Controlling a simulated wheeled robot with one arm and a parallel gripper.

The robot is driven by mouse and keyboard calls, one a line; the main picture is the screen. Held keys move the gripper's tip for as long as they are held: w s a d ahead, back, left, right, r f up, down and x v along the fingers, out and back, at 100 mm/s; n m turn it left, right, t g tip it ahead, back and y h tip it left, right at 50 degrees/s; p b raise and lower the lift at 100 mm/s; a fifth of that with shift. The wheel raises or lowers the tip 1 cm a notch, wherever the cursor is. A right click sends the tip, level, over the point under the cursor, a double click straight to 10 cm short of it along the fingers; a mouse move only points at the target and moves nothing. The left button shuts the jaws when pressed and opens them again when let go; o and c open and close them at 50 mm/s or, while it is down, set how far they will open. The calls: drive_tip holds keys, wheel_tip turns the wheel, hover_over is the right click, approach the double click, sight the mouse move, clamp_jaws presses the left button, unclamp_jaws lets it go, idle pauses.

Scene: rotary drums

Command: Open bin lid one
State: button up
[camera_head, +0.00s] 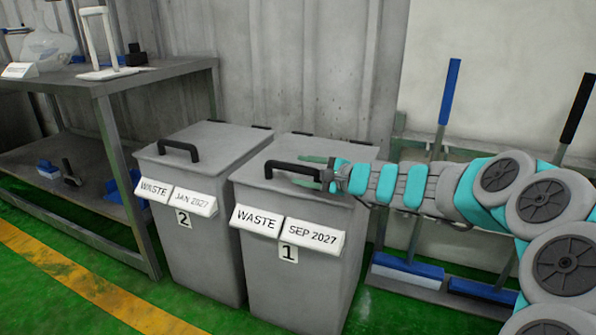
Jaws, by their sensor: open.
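Bin one (300,265) is a grey bin with a label plate reading WASTE, SEP 2027 and a "1" tag on its front. Its grey lid (335,152) lies flat and closed, with a black handle (290,167) near the front edge. My gripper (316,172) reaches in from the right, low over the lid. Its greenish fingers are open, at the right end of the handle, one behind it and one in front. Whether they touch the handle cannot be told.
Bin two (205,245), lid closed, stands close on the left. A metal table (150,75) is further left. Brooms with blue heads (407,270) lean at the wall on the right. The green floor in front of the bins is clear.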

drive_tip(key=shift+x, duration=1.2)
clamp_jaws()
idle(0.6)
